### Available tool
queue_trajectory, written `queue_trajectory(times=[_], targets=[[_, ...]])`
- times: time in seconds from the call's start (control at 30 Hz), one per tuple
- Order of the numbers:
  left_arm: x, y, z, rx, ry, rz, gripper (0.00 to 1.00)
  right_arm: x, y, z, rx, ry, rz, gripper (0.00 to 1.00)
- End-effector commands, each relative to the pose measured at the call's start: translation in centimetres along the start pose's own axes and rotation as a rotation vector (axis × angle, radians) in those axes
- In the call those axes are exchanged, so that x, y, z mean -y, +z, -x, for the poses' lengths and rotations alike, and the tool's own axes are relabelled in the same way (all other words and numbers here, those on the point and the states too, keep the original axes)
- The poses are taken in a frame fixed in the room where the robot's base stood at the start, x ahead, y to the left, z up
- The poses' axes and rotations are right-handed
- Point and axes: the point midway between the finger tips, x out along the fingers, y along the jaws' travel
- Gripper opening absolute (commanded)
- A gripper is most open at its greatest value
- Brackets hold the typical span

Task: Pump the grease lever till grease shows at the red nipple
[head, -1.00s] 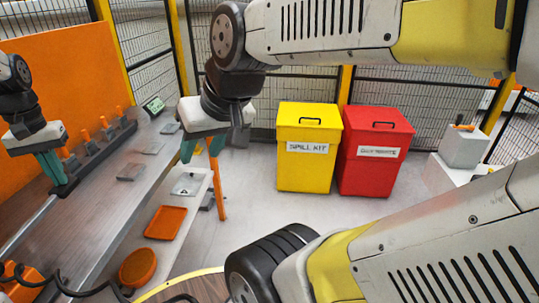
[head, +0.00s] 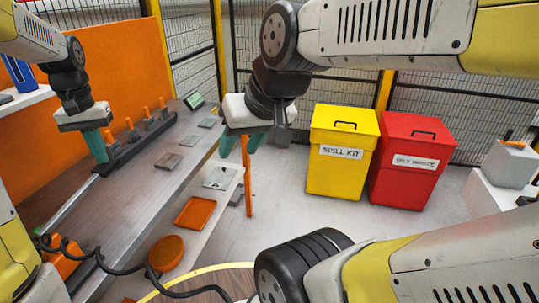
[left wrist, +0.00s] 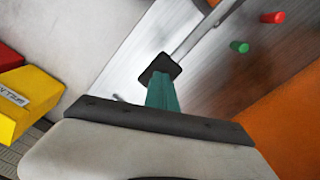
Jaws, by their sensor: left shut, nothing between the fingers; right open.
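My left gripper (head: 97,147) has its teal fingers together and empty, pointing down over the near end of the black rack on the bench. In the left wrist view its fingertips (left wrist: 161,84) overlap the edge of a black square end piece (left wrist: 160,67) on a metal bar, which looks like the grease lever; I cannot tell if they touch. The bar (head: 68,206) runs along the bench. The left wrist view also shows a red nipple (left wrist: 272,17) and a green one (left wrist: 239,46); grease cannot be made out. My right gripper (head: 240,148) is open and empty beside the bench.
The black rack (head: 140,146) holds several orange-topped pieces. An orange part (head: 62,263) and a dark hose (head: 122,270) lie at the near left. Orange trays sit on a lower shelf (head: 213,190). Yellow (head: 342,165) and red (head: 410,170) bins stand on the floor.

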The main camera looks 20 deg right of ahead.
Motion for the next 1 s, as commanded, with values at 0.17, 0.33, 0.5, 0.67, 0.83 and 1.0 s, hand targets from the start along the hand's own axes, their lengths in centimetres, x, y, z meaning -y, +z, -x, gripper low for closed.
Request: queue_trajectory(times=[0.17, 0.33, 0.5, 0.67, 0.83, 1.0], targets=[[0.0, -0.1, 1.9, -0.003, 0.000, 0.000, 0.00, 0.0, 0.0, 0.0, 0.000, 0.000, 0.000, 0.43], [0.0, -0.1, 3.6, -0.004, 0.000, 0.000, 0.00, 0.0, 0.0, 0.0, 0.000, 0.000, 0.000, 0.43], [0.0, 0.0, 4.6, -0.002, 0.000, 0.000, 0.00, 0.0, 0.0, 0.0, 0.000, 0.000, 0.000, 0.43], [0.0, 0.0, 4.7, -0.001, 0.000, 0.000, 0.00, 0.0, 0.0, 0.0, 0.000, 0.000, 0.000, 0.43], [0.0, 0.0, 4.7, -0.001, 0.000, 0.000, 0.00, 0.0, 0.0, 0.0, 0.000, 0.000, 0.000, 0.43], [0.0, 0.0, 4.7, -0.001, 0.000, 0.000, 0.00, 0.0, 0.0, 0.0, 0.000, 0.000, 0.000, 0.43]])
